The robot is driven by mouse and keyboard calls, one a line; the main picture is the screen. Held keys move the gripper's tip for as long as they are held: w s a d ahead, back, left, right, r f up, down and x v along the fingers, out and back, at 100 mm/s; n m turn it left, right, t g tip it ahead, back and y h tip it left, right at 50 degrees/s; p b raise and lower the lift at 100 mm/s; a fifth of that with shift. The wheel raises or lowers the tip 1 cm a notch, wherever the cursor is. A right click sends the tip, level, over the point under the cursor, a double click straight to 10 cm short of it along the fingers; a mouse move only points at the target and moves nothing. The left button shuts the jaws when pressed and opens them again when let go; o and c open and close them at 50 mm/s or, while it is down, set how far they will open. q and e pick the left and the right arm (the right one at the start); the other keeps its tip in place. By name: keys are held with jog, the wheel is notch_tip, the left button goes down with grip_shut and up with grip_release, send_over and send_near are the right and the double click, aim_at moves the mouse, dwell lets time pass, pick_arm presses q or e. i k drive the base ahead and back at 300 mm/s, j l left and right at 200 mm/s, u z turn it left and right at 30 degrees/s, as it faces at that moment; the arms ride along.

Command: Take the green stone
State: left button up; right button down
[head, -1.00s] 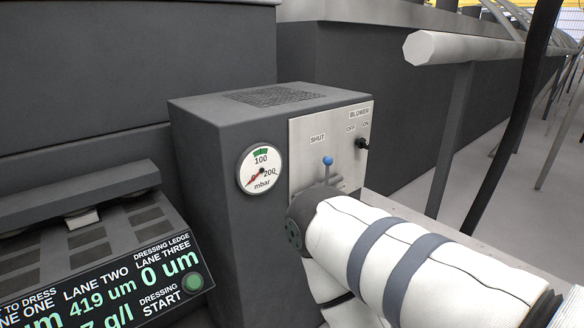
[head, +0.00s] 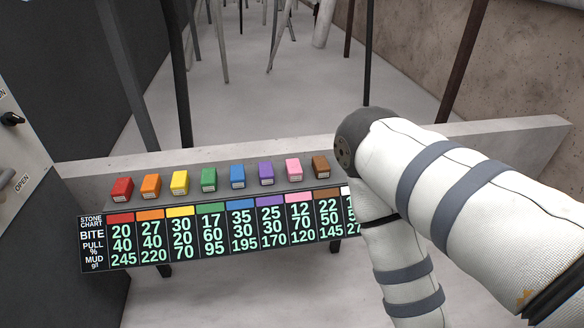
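The green stone (head: 209,179) is a small block with a pale label on its front face. It sits on the grey shelf (head: 338,186) above the stone chart, between the yellow stone (head: 180,182) and the blue stone (head: 238,176). My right arm comes in from the right, its elbow near the shelf's right part, apart from the green stone. Neither gripper shows in the head view.
Red (head: 122,190), orange (head: 150,186), purple (head: 266,174), pink (head: 293,169) and brown (head: 321,166) stones share the row. The stone chart (head: 215,232) hangs below. A dark cabinet (head: 60,60) stands at left; thin posts rise behind.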

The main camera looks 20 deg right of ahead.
aim_at(209, 176)
jog(key=z, duration=0.15)
jog(key=i+j+u, duration=0.2)
jog(key=i, duration=1.4)
jog(key=l, duration=0.1)
